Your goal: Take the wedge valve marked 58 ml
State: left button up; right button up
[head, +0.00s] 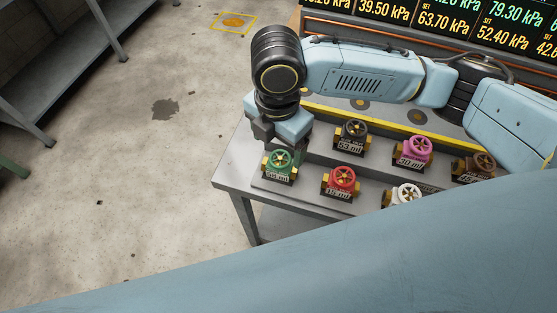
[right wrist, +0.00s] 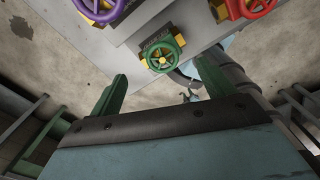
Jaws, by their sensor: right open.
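The green wedge valve (head: 280,161) stands at the left front corner of the grey bench, with a label that reads 58 ml. It also shows in the right wrist view (right wrist: 161,54), upper middle, its handwheel toward the camera. My right gripper (head: 285,143) is just above and behind this valve in the head view. In the right wrist view its two green fingers (right wrist: 160,74) are spread apart with nothing between them, and the valve lies beyond the gap. My left gripper is not in view.
A red valve marked 15 ml (head: 341,180) is right of the green one; a white valve (head: 404,194) is further right. Behind stand black (head: 352,134), pink (head: 413,151) and brown (head: 474,166) valves. A purple valve (right wrist: 98,8) shows in the wrist view. Floor left is open.

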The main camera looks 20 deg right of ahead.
aim_at(279, 158)
notch_tip(279, 158, down, 3)
jog(key=shift+r, duration=0.1)
notch_tip(279, 158, down, 3)
jog(key=shift+s+d+r+b, duration=0.1)
jog(key=shift+d+r+b, duration=0.1)
jog(key=shift+b, duration=0.3)
notch_tip(279, 158, down, 2)
jog(key=shift+f+b, duration=0.25)
jog(key=shift+b, duration=0.05)
jog(key=shift+f, duration=0.35)
jog(key=shift+c, duration=0.5)
jog(key=c, duration=1)
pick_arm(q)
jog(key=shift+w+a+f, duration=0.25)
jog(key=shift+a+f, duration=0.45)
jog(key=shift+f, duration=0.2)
pick_arm(e)
jog(key=shift+r, duration=0.1)
jog(key=shift+c, duration=0.3)
